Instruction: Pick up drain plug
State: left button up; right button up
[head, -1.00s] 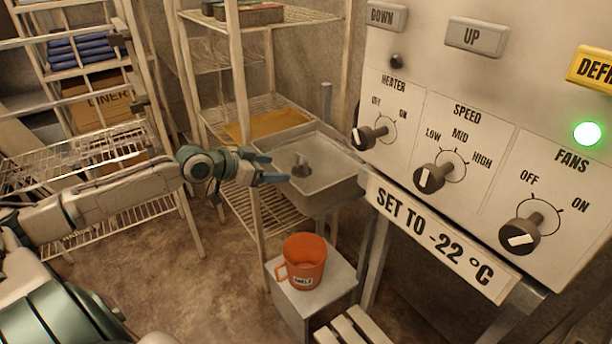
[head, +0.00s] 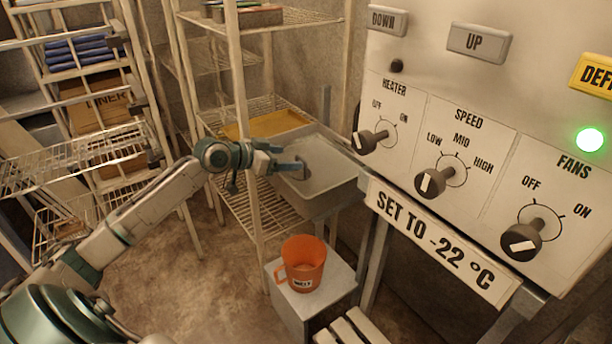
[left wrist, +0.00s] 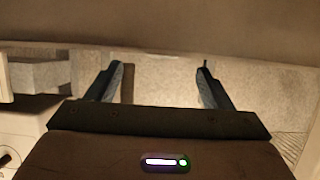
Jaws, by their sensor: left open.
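The drain plug (head: 305,173) is a small grey piece in the metal basin (head: 335,200), partly hidden by my left gripper in the head view. My left gripper (head: 298,167) reaches over the basin from the left, with its blue fingers at the plug. I cannot tell whether they touch it. In the left wrist view the two fingers of my left gripper (left wrist: 160,80) stand wide apart with nothing clearly seen between them. My right gripper is not in view.
An orange cup (head: 303,263) stands on a grey box (head: 338,280) below the basin. A wire shelf rack with a yellow tray (head: 275,122) is behind the basin. A control panel (head: 480,90) with knobs fills the right.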

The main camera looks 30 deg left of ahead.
aim_at(302, 160)
pick_arm(q)
jog(key=shift+w+d+f, duration=0.1)
jog(key=shift+w+d, duration=0.4)
jog(key=shift+w+f, duration=0.15)
jog(key=shift+f, duration=0.05)
jog(key=p+x, duration=0.1)
jog(key=x, duration=0.3)
jog(key=shift+d+f, duration=0.15)
jog(key=shift+d, duration=0.05)
jog(key=shift+s+a, duration=0.25)
jog(key=shift+s, duration=0.05)
jog(key=shift+w+d, duration=0.15)
jog(key=shift+w, duration=0.1)
jog(key=c, duration=0.4)
jog(key=shift+w+d+f, duration=0.1)
jog(key=c, duration=0.8)
jog(key=shift+c, duration=0.7)
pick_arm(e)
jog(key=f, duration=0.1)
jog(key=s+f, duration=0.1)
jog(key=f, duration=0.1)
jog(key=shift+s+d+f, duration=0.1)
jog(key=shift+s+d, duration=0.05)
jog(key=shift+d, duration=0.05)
